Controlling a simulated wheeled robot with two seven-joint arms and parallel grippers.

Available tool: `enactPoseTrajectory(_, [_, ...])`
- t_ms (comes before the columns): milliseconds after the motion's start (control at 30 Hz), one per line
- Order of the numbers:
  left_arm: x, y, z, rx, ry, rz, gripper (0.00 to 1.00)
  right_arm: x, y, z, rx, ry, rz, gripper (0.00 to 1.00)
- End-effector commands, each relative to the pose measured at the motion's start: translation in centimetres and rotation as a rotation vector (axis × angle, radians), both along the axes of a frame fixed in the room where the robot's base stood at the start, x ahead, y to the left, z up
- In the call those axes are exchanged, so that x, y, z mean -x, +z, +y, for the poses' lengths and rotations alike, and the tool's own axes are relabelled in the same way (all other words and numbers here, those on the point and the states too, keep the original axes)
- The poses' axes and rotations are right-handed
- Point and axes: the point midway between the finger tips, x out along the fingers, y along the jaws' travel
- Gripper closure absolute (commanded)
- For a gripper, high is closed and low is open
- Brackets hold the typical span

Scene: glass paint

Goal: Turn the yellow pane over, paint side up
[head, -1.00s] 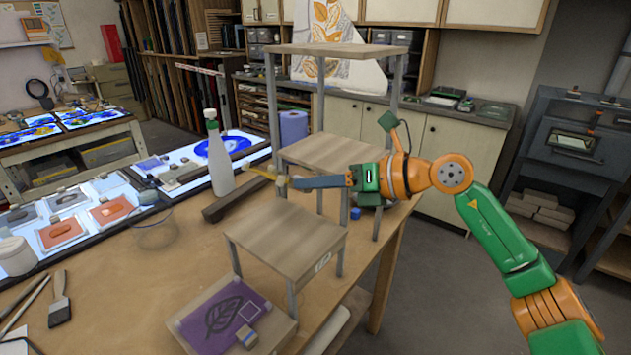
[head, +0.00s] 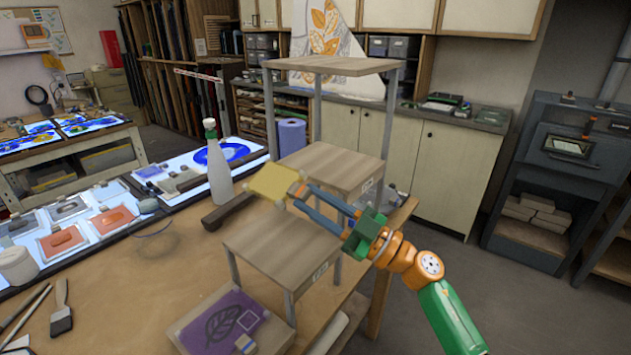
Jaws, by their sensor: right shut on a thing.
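The yellow pane (head: 271,183) is a small square plate, held in the air above the lower wooden stand. My right gripper (head: 298,190) is shut on its right edge, with the arm coming in from the right. The pane is tilted so that one broad yellow face shows to the camera. I cannot tell whether that face is the painted side. My left gripper is not in view.
A low wooden stand (head: 272,240) is below the pane, with a taller stand (head: 330,168) behind. A white spray bottle (head: 218,170) stands close to the pane's left. A purple leaf pane (head: 222,320) lies at the front.

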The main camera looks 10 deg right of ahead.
Motion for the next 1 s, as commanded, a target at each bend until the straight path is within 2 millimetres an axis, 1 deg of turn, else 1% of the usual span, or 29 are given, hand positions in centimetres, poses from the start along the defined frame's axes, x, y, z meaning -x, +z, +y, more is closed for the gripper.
enactPoseTrajectory(33, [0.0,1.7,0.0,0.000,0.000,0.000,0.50,0.1,0.8,0.1,-0.038,0.001,0.033,1.00])
enactPoseTrajectory(100, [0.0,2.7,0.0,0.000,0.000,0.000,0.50,0.1,0.7,0.2,-0.094,0.000,0.076,1.00])
enactPoseTrajectory(167, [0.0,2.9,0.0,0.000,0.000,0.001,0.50,0.2,0.2,0.2,-0.105,-0.012,0.157,1.00])
enactPoseTrajectory(267, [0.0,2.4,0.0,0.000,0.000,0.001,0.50,0.4,-0.7,0.3,-0.128,-0.030,0.281,1.00])
enactPoseTrajectory(433, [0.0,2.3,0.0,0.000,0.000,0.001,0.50,0.4,-0.7,0.6,-0.165,-0.049,0.433,1.00])
enactPoseTrajectory(500, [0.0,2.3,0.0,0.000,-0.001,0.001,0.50,0.4,-0.9,0.3,-0.180,-0.067,0.491,1.00])
enactPoseTrajectory(533, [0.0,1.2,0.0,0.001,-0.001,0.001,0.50,0.4,-2.3,0.3,-0.188,-0.067,0.501,1.00])
enactPoseTrajectory(567, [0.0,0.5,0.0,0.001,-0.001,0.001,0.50,0.4,-3.2,0.4,-0.191,-0.066,0.501,1.00])
enactPoseTrajectory(700, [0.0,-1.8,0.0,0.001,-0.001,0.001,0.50,0.4,-5.9,0.5,-0.192,-0.063,0.500,1.00])
enactPoseTrajectory(833, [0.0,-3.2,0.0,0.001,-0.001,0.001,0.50,0.3,-7.7,0.5,-0.192,-0.063,0.500,1.00])
enactPoseTrajectory(1000, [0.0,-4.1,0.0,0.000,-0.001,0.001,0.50,0.3,-8.7,0.5,-0.190,-0.064,0.497,1.00])
